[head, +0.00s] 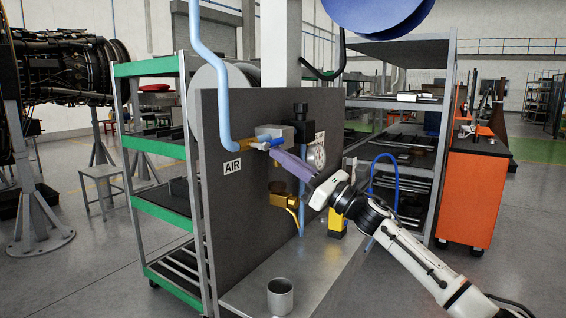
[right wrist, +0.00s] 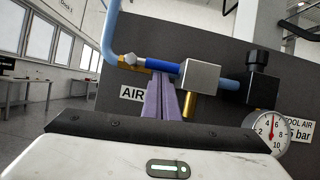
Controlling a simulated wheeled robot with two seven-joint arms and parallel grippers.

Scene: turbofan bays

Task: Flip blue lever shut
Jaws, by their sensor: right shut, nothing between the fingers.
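The blue lever (head: 272,144) sits on a brass valve (head: 246,150) in the air line, on the dark panel above the AIR label (head: 232,166). In the right wrist view the blue lever (right wrist: 162,66) lies roughly along the pipe, between a pale fitting and a grey metal block. My right gripper (head: 279,153) has long purple fingers, shut and empty. Their tips are right by the lever, just below it in the right wrist view (right wrist: 160,77); I cannot tell whether they touch it. Part of the brass valve is hidden behind the lever. My left gripper is out of view.
A pressure gauge (head: 316,157) and a black regulator (head: 300,112) are close right of the lever. The light blue pipe (head: 206,62) comes down on the left. A metal cup (head: 280,297) stands on the bench below. A green-edged shelf (head: 160,205) is left of the panel.

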